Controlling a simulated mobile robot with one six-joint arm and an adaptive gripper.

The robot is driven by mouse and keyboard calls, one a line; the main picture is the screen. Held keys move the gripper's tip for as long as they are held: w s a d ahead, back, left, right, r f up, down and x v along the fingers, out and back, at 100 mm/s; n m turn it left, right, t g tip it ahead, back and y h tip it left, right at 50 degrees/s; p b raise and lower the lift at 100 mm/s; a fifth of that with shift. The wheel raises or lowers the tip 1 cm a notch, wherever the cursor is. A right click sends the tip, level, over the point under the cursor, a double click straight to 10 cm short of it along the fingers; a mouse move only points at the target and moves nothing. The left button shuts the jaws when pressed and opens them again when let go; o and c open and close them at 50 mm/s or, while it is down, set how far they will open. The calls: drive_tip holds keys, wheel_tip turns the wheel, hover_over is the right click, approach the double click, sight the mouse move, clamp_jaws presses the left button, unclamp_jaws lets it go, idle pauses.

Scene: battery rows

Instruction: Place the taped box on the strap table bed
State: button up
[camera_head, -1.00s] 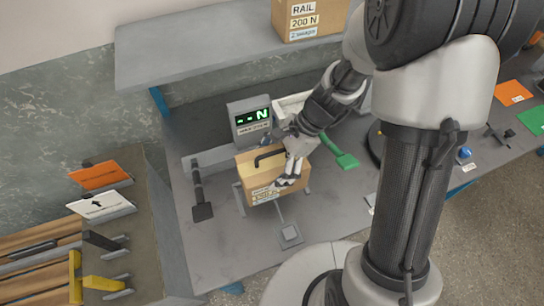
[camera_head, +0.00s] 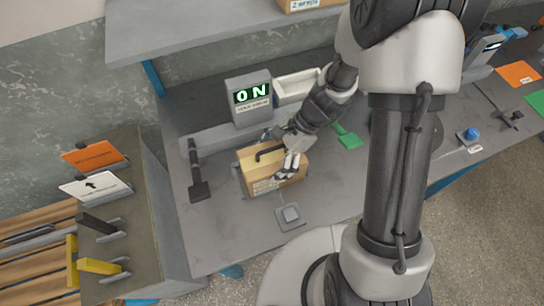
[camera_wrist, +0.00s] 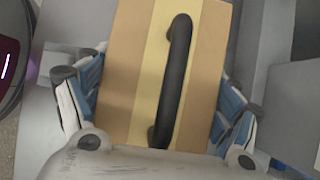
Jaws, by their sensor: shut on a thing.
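The taped box (camera_head: 262,186) is a brown carton with a pale tape band and a black handle on top. It is upright at the middle of the grey bench, in front of a display that reads "0 N". My gripper (camera_head: 288,157) is shut on it from above. In the wrist view the gripper (camera_wrist: 160,82) has one finger on each side of the box (camera_wrist: 123,60), with the handle between them. The box hides what is directly under it, so I cannot tell the bed's surface or whether the box rests fully on it.
The display (camera_head: 252,97) stands close behind the box. A white tray (camera_head: 296,86) and a green-handled tool (camera_head: 348,138) are behind to the right. A black lever (camera_head: 197,172) is at left, a square pedal-like button (camera_head: 290,215) in front. A shelf (camera_head: 190,35) overhangs the back.

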drive_tip(key=shift+f, duration=0.1)
drive_tip(key=o, duration=2)
